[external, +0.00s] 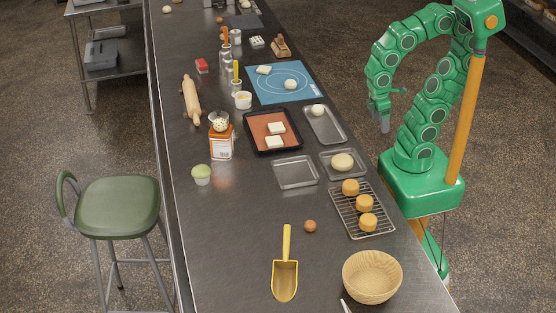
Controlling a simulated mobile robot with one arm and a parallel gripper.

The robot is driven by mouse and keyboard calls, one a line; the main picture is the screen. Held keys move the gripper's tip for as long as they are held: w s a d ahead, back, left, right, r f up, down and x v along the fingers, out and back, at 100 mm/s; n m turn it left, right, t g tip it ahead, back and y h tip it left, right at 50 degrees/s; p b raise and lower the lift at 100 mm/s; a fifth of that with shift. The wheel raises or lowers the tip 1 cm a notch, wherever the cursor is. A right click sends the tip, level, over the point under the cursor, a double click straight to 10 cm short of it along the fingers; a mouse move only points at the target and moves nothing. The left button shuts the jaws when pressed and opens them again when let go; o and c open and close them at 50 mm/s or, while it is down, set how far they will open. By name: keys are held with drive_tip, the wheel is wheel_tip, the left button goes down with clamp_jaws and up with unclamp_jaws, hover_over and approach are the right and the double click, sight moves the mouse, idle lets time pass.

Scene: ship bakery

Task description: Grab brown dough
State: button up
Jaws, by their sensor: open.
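A small round brown ball (310,226), which looks like the brown dough, sits on the bare steel counter, left of the wire rack and above the yellow scoop. My gripper (384,125) hangs at the end of my green arm, near the counter's right edge beside the metal trays. It is well away from the brown ball, farther up the picture. It is small in view, open, and nothing shows between its fingers.
The counter around the ball is clear. A green stool (118,206) stands left.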

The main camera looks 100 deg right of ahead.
drive_tip(key=shift+w, duration=0.1)
drive_tip(key=shift+c, duration=0.2)
drive_tip(key=n+t+y, duration=0.3)
drive_tip(key=n+t, duration=0.2)
drive_tip(key=n, duration=0.4)
approach(310, 222)
drive_tip(key=f, duration=0.2)
drive_tip(key=shift+a+x, duration=0.2)
drive_tip(key=shift+x, duration=3.6)
drive_tip(key=shift+w+r, duration=0.1)
drive_tip(key=shift+w, duration=0.05)
drive_tip(key=c, duration=1.1)
drive_tip(key=shift+r, duration=0.1)
